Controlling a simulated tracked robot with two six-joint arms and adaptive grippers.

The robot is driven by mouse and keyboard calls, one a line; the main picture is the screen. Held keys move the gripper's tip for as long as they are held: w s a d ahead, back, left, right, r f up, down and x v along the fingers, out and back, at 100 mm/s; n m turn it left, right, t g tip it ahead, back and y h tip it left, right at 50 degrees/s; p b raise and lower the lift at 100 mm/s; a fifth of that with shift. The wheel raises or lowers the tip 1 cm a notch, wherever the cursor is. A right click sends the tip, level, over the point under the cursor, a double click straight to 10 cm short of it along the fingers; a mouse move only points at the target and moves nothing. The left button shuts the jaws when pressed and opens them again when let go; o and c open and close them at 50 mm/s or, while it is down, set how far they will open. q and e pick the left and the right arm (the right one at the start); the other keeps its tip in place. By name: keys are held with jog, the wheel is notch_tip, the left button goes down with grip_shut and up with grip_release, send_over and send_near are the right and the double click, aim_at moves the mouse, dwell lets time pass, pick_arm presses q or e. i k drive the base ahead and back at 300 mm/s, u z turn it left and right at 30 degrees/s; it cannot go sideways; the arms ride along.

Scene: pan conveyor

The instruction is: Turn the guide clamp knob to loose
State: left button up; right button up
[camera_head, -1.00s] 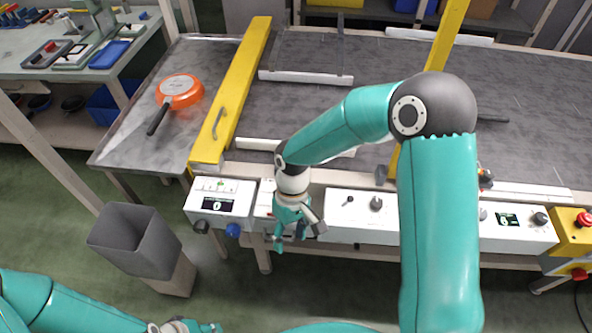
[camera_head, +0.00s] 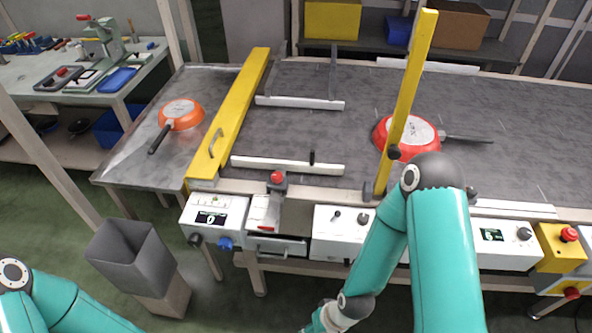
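Which part is the guide clamp knob is not labelled. A small black upright knob or lever (camera_head: 312,157) stands at the near white guide rail (camera_head: 270,163). A red-topped knob (camera_head: 277,177) sits on a grey block at the conveyor's front edge, left of centre. Their settings are too small to read. My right gripper (camera_head: 316,323) is at the bottom edge, well below the front panel and apart from both knobs. Its fingertips are cut off, so its opening is hidden. My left arm shows at bottom left; its gripper is out of view.
Control boxes line the conveyor front: left panel (camera_head: 213,217), middle box (camera_head: 330,239), right panel (camera_head: 500,243). Yellow bars (camera_head: 232,115) and (camera_head: 408,95) cross the belt. An orange pan (camera_head: 181,113) lies left, a red pan (camera_head: 421,131) right. A grey bin (camera_head: 128,255) stands front left.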

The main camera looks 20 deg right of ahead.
aim_at(276, 176)
jog(key=u, duration=2)
jog(key=i, duration=0.1)
jog(key=z, duration=3.4)
jog(key=k, duration=1.25)
jog(key=u, duration=1.15)
jog(key=i, duration=1)
jog(key=z, duration=0.1)
